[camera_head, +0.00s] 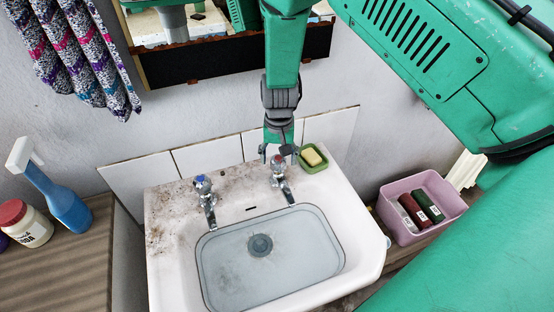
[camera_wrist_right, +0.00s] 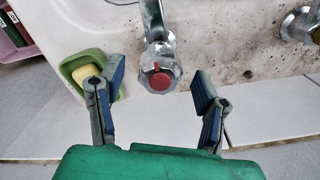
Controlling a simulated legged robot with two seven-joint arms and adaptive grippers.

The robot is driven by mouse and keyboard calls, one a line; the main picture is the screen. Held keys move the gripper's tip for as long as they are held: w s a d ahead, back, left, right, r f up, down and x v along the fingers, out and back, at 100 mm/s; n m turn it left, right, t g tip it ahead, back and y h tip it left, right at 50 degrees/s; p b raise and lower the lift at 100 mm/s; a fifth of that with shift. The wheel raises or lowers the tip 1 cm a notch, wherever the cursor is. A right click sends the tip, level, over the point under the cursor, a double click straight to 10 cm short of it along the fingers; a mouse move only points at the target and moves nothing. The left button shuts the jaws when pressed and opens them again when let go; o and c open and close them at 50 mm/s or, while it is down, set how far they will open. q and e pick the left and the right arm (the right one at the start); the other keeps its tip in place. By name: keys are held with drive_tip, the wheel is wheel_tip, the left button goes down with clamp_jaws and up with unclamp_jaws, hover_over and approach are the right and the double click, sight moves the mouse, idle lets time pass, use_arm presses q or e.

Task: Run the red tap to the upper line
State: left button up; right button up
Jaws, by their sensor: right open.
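The red tap (camera_head: 278,167) is chrome with a red top and stands at the back right of the white sink (camera_head: 362,232). In the right wrist view the red tap (camera_wrist_right: 158,78) lies between the spread fingers of my right gripper (camera_wrist_right: 160,88). In the head view my right gripper (camera_head: 279,153) is at the tap's handle; I cannot tell whether the fingers touch it. The basin (camera_head: 225,262) looks pale blue-grey, as with clear water, inside a thin dark outline. I cannot tell separate level lines apart. My left gripper is out of view.
A blue tap (camera_head: 203,187) stands left of the red one. A green soap dish (camera_head: 322,166) with yellow soap sits close right of my gripper. A pink bin (camera_head: 400,236) is at the right; a blue spray bottle (camera_head: 62,200) stands left. A mirror hangs above.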

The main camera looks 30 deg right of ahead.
sight(278, 158)
drive_tip(key=shift+a+f, duration=0.1)
drive_tip(key=shift+f, duration=0.75)
drive_tip(key=c, duration=1.2)
drive_tip(key=shift+o, duration=0.2)
drive_tip(key=shift+n, duration=1.6)
drive_tip(key=o, duration=1.2)
drive_tip(key=shift+c, duration=0.2)
wheel_tip(278, 158, up, 12)
